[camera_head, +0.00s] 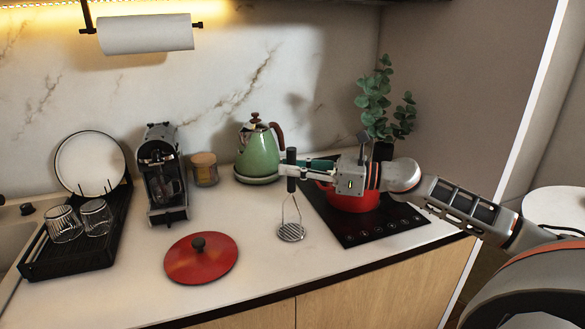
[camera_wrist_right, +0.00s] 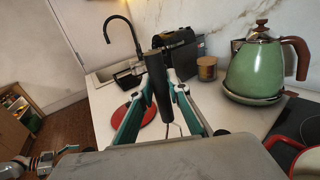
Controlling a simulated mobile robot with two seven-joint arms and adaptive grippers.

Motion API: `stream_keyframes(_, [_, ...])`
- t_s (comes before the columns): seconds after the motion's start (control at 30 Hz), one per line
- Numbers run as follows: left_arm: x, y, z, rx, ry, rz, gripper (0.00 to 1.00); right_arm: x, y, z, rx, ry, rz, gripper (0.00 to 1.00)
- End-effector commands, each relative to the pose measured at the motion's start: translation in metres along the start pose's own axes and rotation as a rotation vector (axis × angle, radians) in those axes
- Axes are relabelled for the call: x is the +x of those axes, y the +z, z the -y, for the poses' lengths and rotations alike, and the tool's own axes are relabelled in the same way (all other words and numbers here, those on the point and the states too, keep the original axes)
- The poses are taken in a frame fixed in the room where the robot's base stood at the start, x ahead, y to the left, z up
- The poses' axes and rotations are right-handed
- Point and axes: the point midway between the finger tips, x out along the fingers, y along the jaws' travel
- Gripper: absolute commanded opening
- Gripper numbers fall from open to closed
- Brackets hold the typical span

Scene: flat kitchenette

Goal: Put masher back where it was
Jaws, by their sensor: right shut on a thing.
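The masher has a black handle, thin wire legs and a round slotted metal head (camera_head: 291,233). In the head view it hangs upright, head down, over the counter between the red lid and the cooktop; I cannot tell whether the head touches the counter. My right gripper (camera_head: 290,170) is shut on the masher's black handle. In the right wrist view the handle (camera_wrist_right: 158,85) stands between the two fingers, and the wire legs show below it. The masher's head is hidden there. My left gripper is not in the head view.
A red lid (camera_head: 201,259) lies on the counter. A red pot (camera_head: 352,198) sits on the black cooktop (camera_head: 371,232), partly behind my right gripper. A green kettle (camera_head: 257,152), a jar (camera_head: 204,170), a coffee machine (camera_head: 162,175) and a dish rack (camera_head: 72,262) stand behind and left.

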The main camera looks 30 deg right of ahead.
Motion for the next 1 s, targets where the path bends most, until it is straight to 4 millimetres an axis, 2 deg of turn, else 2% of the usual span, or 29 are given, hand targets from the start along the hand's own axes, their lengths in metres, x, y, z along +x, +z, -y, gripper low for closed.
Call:
stream_keyframes(0.4, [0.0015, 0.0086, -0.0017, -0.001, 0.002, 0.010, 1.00, 0.0000, -0.0039, 0.0000, -0.002, 0.000, 0.001, 0.00])
stream_keyframes(0.43, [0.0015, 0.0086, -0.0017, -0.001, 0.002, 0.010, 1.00, 0.0000, -0.0046, -0.0001, -0.001, 0.000, 0.000, 0.19])
stream_keyframes(0.5, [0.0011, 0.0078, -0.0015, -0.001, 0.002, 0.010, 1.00, 0.0000, -0.0036, -0.0001, -0.001, 0.000, 0.000, 0.33])
stream_keyframes(1.0, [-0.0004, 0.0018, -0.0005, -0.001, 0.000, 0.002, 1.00, -0.0037, -0.0021, 0.0001, 0.000, 0.000, -0.001, 0.33])
